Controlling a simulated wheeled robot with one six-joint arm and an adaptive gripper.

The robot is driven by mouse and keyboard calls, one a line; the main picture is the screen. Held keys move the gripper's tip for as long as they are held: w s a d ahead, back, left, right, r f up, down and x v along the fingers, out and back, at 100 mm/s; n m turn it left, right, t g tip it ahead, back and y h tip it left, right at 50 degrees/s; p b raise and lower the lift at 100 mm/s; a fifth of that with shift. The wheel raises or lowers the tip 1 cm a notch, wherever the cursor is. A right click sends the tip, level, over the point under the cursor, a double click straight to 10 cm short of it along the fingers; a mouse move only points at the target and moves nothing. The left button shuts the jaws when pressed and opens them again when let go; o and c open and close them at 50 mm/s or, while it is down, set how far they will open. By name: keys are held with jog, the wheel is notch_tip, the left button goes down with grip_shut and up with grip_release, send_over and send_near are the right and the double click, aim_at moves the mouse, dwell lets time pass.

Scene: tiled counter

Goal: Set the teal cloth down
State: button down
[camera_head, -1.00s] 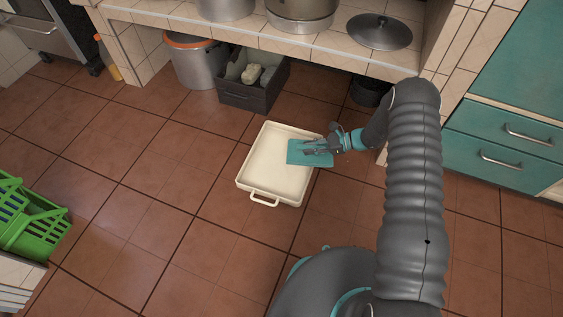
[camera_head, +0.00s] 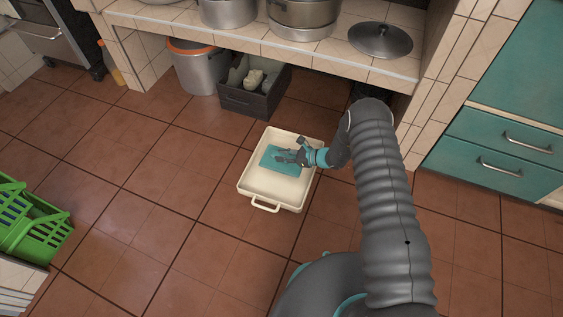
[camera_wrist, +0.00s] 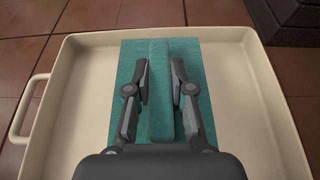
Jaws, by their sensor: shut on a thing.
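The teal cloth (camera_head: 268,160) is a flat rectangle with a raised ridge along its middle. My gripper (camera_head: 283,157) is shut on that ridge. In the wrist view the cloth (camera_wrist: 208,85) spreads out under the fingers (camera_wrist: 160,80), one finger on each side of the ridge. The cloth is over the inside of a cream tray (camera_head: 275,187), toward its far part; the tray also shows in the wrist view (camera_wrist: 252,110). I cannot tell whether the cloth touches the tray's bottom. Part of the cloth is hidden by my gripper.
The tray stands on brown floor tiles. A dark crate (camera_head: 255,97) with pale items and a steel pot with an orange rim (camera_head: 197,70) stand behind it, below the tiled counter (camera_head: 300,48). A green basket (camera_head: 35,225) is at far left. Floor left of the tray is clear.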

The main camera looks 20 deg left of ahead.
jog(key=shift+s+a+f, duration=0.15)
jog(key=shift+a+f, duration=0.15)
jog(key=shift+f, duration=1.85)
jog(key=shift+f+b, duration=0.25)
jog(key=shift+b, duration=0.1)
jog(key=c, duration=1)
grip_release()
jog(key=shift+r, duration=0.1)
